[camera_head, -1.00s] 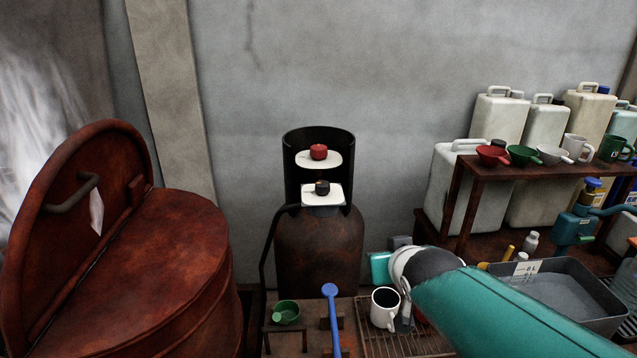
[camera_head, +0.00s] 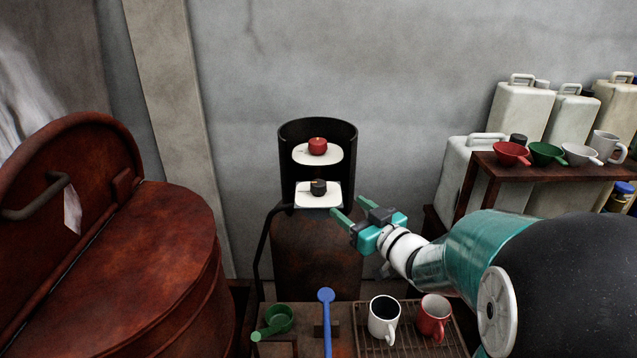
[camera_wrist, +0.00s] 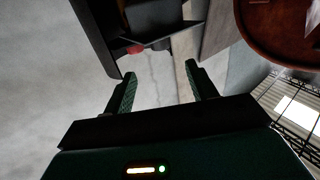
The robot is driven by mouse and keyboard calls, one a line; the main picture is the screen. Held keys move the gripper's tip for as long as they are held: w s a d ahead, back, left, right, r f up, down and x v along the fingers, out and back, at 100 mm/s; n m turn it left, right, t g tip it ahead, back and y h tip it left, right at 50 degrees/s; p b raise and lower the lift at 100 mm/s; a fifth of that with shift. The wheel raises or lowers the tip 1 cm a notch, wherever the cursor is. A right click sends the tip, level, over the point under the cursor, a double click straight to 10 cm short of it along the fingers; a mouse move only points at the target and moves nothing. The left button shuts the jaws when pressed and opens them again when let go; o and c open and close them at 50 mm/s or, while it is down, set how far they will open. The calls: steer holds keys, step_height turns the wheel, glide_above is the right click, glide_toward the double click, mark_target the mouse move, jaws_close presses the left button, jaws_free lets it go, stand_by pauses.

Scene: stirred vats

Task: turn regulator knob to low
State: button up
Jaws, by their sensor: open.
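A rusty brown gas cylinder (camera_head: 315,255) stands against the wall inside a black open-fronted collar (camera_head: 318,132). A red knob (camera_head: 318,146) sits on the upper white plate (camera_head: 302,155). A black knob (camera_head: 318,187) with a small light mark sits on the lower white plate (camera_head: 333,200). My gripper (camera_head: 344,205) is open and empty, just right of the lower plate, its fingers pointing left toward the black knob. In the wrist view, my gripper (camera_wrist: 160,76) has nothing between its fingers, and the red knob (camera_wrist: 135,48) shows beyond them.
A rusty lidded vat (camera_head: 150,270) fills the left. Below the cylinder are a green cup (camera_head: 280,318), a blue-handled tool (camera_head: 327,310), a white mug (camera_head: 384,318) and a red mug (camera_head: 434,315).

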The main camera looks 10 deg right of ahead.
mark_target(323, 189)
steer(key=x, duration=1.3)
steer(key=shift+a, duration=0.1)
steer(key=c, duration=1)
